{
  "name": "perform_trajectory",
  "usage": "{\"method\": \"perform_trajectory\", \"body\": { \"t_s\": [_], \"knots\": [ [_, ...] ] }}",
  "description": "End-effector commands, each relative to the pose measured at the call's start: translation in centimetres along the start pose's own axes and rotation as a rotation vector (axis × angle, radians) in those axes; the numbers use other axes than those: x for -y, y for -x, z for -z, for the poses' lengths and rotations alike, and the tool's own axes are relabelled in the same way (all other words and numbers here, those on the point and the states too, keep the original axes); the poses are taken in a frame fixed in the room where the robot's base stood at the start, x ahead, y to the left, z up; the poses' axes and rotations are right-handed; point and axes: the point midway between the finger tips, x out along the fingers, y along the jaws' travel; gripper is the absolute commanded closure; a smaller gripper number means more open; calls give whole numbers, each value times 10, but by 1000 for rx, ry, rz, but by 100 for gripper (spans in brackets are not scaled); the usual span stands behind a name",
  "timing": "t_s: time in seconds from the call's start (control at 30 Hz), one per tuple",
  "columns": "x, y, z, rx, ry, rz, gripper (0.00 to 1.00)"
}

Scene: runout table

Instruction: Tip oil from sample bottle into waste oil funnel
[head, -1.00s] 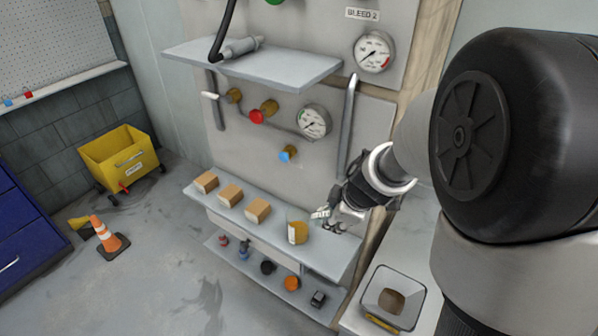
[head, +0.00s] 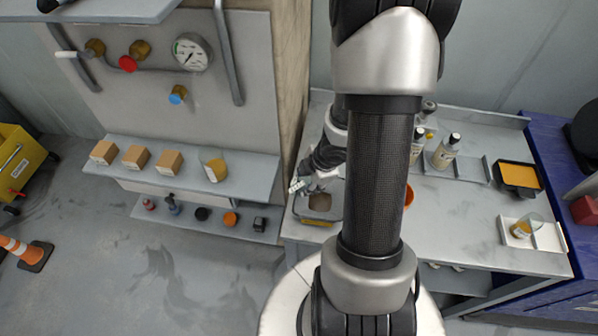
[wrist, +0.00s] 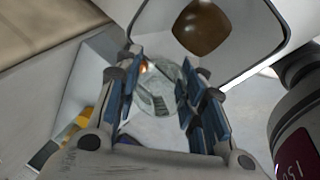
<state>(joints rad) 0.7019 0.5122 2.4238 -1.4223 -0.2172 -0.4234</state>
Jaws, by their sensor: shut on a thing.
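My gripper (head: 297,186) is over the left end of the workbench, beside and just above the waste oil funnel (head: 334,211). The funnel is a square, pale-rimmed basin with a brown middle; it also shows at the top of the wrist view (wrist: 245,52). In the wrist view my gripper (wrist: 160,98) has its blue-padded fingers on either side of a clear, roundish glass thing (wrist: 158,88), which looks like the sample bottle. Its contents and tilt cannot be made out. A glass jar of amber liquid (head: 214,168) stands on the wall shelf, apart from my gripper.
Three cardboard boxes (head: 136,157) sit on the shelf (head: 250,170). On the workbench (head: 455,215) stand white bottles with black caps (head: 445,153), an orange-filled tray (head: 518,177) and another amber jar (head: 525,226) in a white tray. The bench front is mostly clear.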

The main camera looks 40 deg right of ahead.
Motion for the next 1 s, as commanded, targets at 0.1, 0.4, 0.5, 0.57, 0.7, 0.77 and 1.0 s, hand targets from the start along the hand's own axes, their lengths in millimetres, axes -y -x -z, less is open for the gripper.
{"method": "perform_trajectory", "body": {
  "t_s": [0.1, 0.4, 0.5, 0.57, 0.7, 0.77, 1.0],
  "knots": [
    [2, -1, -2, 13, 8, 9, 85],
    [1, 9, -2, 216, 64, 119, 85],
    [2, 10, -4, 289, 76, 159, 85],
    [2, 12, -4, 331, 85, 181, 85],
    [2, 13, -6, 411, 102, 222, 85],
    [3, 14, -8, 440, 106, 237, 85],
    [3, 13, -10, 510, 119, 272, 85]
  ]
}}
